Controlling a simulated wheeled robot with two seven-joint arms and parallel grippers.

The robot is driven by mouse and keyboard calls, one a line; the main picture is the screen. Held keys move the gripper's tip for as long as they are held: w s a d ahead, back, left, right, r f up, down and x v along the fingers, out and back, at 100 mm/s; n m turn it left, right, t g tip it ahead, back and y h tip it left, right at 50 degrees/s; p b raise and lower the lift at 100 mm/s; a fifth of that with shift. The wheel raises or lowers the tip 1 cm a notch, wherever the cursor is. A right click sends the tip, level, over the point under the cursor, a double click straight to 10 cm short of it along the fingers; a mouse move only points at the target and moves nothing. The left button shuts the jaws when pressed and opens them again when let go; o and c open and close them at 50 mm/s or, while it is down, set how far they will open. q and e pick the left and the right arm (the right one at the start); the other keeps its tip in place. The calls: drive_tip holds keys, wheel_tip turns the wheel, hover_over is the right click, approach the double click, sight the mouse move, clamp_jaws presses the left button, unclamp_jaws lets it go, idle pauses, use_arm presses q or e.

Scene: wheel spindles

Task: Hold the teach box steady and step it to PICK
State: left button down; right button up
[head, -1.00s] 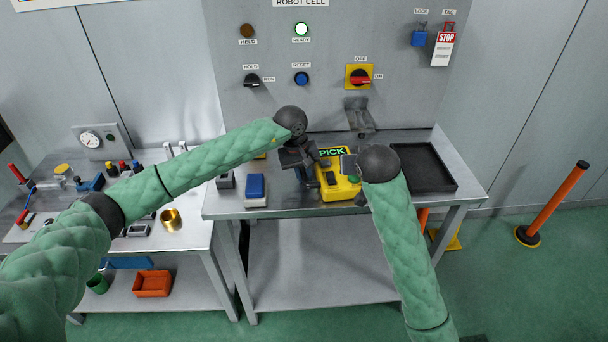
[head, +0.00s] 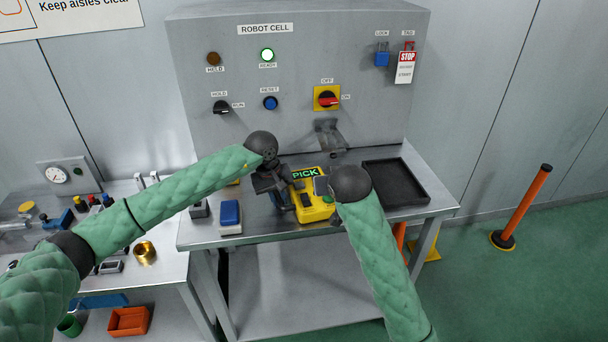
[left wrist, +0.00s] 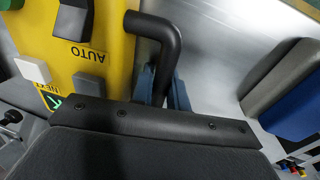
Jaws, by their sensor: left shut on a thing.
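The yellow teach box (head: 317,213) lies on the steel bench, and its green display (head: 305,173) reads PICK. In the left wrist view the box (left wrist: 110,20) shows a black AUTO switch (left wrist: 74,20) and a pale button (left wrist: 33,70) by the NEXT label. My left gripper (head: 287,200) is at the box's left side. Its blue fingers (left wrist: 163,85) are shut on the black bar handle (left wrist: 165,38). My right gripper (head: 328,190) is at the box's right side, close to the display. Its fingertips are mostly hidden by its own wrist, so contact is unclear.
A blue-topped block (head: 230,213) stands left of the box, and an empty black tray (head: 396,184) lies to the right. A side table with small parts is at the left.

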idle(0.8)
use_arm(q)
drive_tip(key=c, duration=1.3)
unclamp_jaws()
